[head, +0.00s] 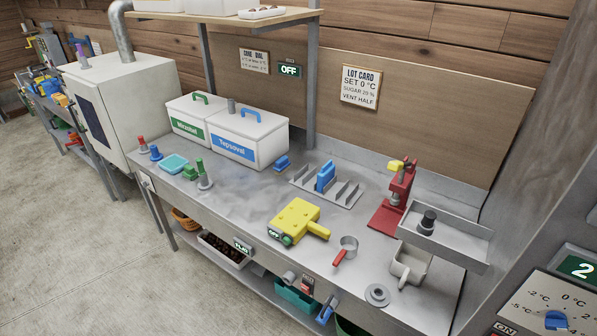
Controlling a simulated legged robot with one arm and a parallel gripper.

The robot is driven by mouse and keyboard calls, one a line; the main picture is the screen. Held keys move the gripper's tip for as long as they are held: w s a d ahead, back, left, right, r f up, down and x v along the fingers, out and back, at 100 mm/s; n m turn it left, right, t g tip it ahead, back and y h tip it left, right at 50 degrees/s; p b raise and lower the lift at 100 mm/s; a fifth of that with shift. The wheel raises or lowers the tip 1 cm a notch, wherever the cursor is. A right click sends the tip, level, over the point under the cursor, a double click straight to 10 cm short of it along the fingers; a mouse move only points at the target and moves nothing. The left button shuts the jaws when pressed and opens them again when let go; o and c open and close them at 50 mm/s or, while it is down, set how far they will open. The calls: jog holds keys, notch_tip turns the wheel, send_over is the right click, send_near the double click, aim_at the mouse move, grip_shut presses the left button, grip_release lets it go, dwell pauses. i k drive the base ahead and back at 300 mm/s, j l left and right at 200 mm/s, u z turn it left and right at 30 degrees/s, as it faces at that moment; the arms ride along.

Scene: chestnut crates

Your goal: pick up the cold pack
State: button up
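No item in the head view is labelled as a cold pack. The likeliest match is a blue slab (325,177) standing upright between the grey fins of a rack (347,197) on the metal bench. A smaller blue piece (282,162) lies on the bench in front of the white boxes. A light blue shallow tray (173,163) lies at the bench's left end. I cannot tell for certain which is the cold pack. My gripper is not in view.
The metal bench (245,190) also bears a yellow device (298,219), a red press (397,197), a red-handled cup (346,249), a grey jug (410,264) and two lidded white boxes (252,137). A wall stands behind. The concrete floor (110,255) at left is clear.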

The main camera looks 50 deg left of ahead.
aim_at(327, 173)
jog(key=u, duration=1.65)
jog(key=i+u, duration=0.2)
jog(key=i, duration=0.45)
jog(key=i+l+u, duration=0.15)
jog(key=i, duration=0.5)
